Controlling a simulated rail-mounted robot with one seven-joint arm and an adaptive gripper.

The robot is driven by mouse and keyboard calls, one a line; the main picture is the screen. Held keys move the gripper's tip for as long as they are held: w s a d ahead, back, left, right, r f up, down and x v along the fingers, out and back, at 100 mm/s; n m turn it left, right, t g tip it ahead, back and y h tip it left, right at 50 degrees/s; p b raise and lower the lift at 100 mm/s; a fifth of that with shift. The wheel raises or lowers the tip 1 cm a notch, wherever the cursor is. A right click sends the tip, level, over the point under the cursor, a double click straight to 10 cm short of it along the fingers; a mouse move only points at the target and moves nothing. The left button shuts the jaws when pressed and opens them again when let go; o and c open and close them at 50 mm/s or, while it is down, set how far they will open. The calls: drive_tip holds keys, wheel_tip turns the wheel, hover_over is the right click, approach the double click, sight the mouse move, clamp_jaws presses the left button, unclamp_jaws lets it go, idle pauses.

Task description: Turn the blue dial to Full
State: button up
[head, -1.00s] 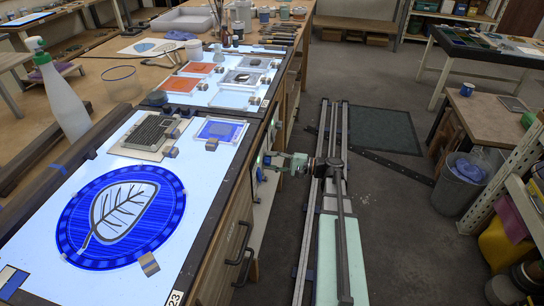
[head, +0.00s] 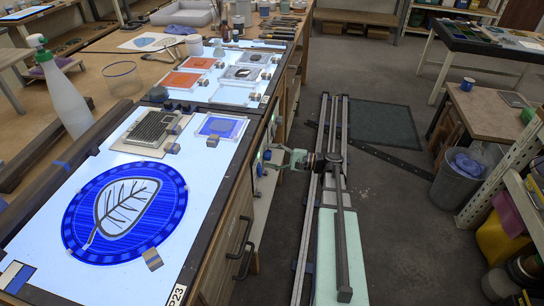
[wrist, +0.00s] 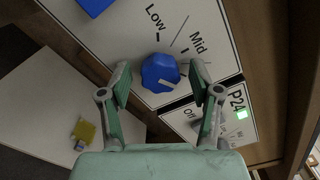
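The blue dial (wrist: 158,72) sits on a white panel (wrist: 115,40) in the wrist view, with a pale mark on its lower right side. The printed words Low and Mid are beside it; no Full label is readable. My gripper (wrist: 160,67) is open, with one finger to the left of the dial and one to the right. Gaps show on both sides, and I cannot tell how deep the fingers reach around it. In the head view my gripper (head: 272,160) is at the side of the light-table bench.
A second panel marked P24 (wrist: 237,100), with an Off label and a lit green square (wrist: 241,114), is close to the right finger. A blue block (wrist: 93,5) is at the top left. The bench drawer handle (head: 243,237) sticks out nearer the head camera.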

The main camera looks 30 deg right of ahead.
drive_tip(key=v, duration=1.2)
idle(0.5)
drive_tip(key=s+a+f+n+g+h, duration=0.1)
drive_tip(key=s+a+f+g+h, duration=0.2)
drive_tip(key=f, duration=0.5)
drive_tip(key=s+a+f+n+g+h+p, duration=0.1)
drive_tip(key=s+a+f+g, duration=0.3)
drive_tip(key=f, duration=0.4)
drive_tip(key=s+a+f+n+g+h, duration=0.1)
drive_tip(key=s+a+f+g+h, duration=0.15)
drive_tip(key=a+f, duration=0.4)
drive_tip(key=s+a+f+n+g+h+p, duration=0.1)
drive_tip(key=s+a+f+n+g+h, duration=0.1)
drive_tip(key=s, duration=0.7)
drive_tip(key=s+a+f+n+g+h+p, duration=0.1)
drive_tip(key=s+a+f+n+g+h, duration=0.2)
drive_tip(key=s+a+f+n, duration=0.2)
drive_tip(key=s+a+f+n+g+h+p, duration=0.1)
drive_tip(key=s+a+f+n+g+h, duration=0.1)
drive_tip(key=s+a, duration=0.5)
drive_tip(key=s+f+n+g, duration=0.1)
drive_tip(key=s+f+n, duration=0.1)
drive_tip(key=s, duration=0.3)
drive_tip(key=shift+s+a+f+g, duration=0.3)
drive_tip(key=shift+s+f+g, duration=0.05)
